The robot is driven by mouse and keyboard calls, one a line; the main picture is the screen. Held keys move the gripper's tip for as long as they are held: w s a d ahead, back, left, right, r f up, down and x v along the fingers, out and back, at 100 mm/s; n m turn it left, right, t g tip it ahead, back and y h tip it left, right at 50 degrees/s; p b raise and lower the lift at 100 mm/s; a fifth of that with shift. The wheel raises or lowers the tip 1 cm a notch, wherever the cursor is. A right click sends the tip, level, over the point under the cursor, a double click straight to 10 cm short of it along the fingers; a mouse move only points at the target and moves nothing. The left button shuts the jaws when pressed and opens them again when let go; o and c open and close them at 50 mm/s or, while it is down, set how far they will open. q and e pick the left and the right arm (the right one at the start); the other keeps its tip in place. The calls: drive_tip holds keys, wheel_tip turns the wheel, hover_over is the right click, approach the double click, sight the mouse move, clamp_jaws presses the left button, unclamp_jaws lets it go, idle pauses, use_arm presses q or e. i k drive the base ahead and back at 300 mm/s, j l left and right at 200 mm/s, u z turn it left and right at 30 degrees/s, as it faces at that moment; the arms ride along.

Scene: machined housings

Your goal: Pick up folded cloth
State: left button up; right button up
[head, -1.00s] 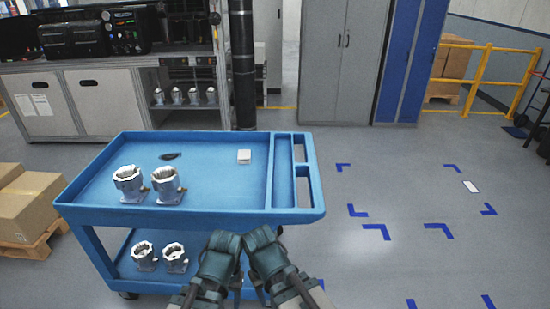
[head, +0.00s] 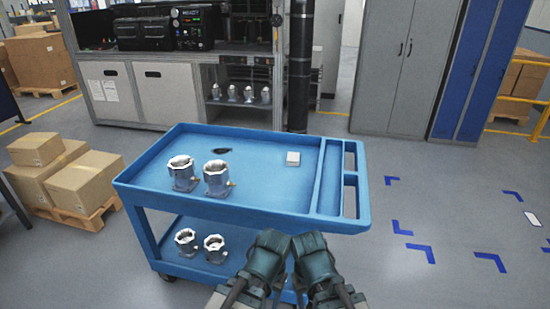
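A small white folded cloth (head: 293,158) lies flat on the top tray of the blue cart (head: 255,202), right of the middle and left of the divided compartments. My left gripper (head: 272,240) and my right gripper (head: 308,242) are side by side in front of the cart's near edge, well short of the cloth. Their fingers are not clear enough to show whether they are open or shut. Nothing is seen held in either.
Two metal housings (head: 216,178) stand on the top tray at left, near a small dark item (head: 221,150). Two more housings (head: 215,248) stand on the lower shelf. Cardboard boxes (head: 85,182) sit on a pallet at left. The floor at right is clear, with blue markings (head: 413,253).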

sight(293, 159)
drive_tip(key=u, duration=1.3)
drive_tip(key=i+l, duration=0.1)
drive_tip(key=l, duration=1.55)
drive_tip(key=i+l, duration=0.55)
drive_tip(key=i, duration=0.1)
